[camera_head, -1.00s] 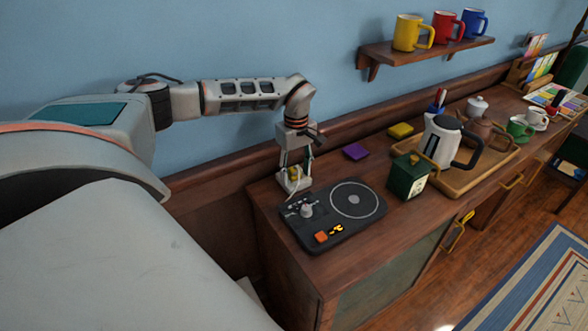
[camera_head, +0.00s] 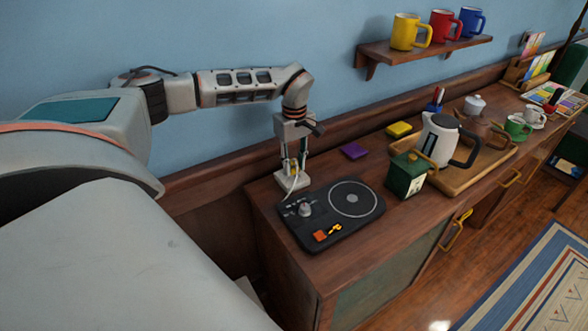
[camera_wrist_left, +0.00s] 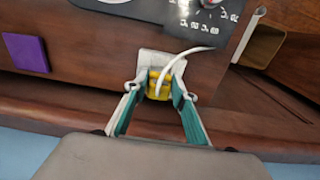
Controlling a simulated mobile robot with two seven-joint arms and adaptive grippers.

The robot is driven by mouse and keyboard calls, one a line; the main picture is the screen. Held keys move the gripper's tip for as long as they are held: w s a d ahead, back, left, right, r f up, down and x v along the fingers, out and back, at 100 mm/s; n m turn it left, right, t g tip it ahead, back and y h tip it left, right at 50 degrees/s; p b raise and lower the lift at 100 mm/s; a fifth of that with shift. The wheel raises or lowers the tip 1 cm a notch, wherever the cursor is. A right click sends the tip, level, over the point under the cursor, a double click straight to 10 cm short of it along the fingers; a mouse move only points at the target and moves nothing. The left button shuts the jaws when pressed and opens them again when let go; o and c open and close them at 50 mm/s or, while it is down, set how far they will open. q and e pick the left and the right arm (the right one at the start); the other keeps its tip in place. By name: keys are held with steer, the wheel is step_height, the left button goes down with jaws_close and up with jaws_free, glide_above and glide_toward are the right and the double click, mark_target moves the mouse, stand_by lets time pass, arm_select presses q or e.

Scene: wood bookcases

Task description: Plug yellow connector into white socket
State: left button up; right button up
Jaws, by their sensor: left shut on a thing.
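My right gripper is not in view.
A purple block (camera_head: 354,151), a yellow block (camera_head: 399,130) and a green canister (camera_head: 405,177) stand to the right. A wall ledge (camera_wrist_left: 60,115) runs close behind the gripper.

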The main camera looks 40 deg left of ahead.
mark_target(294, 163)
arm_select(q)
step_height(294, 163, up, 18)
steer(key=p, duration=0.1)
steer(key=shift+f, duration=0.2)
steer(key=shift+f, duration=0.1)
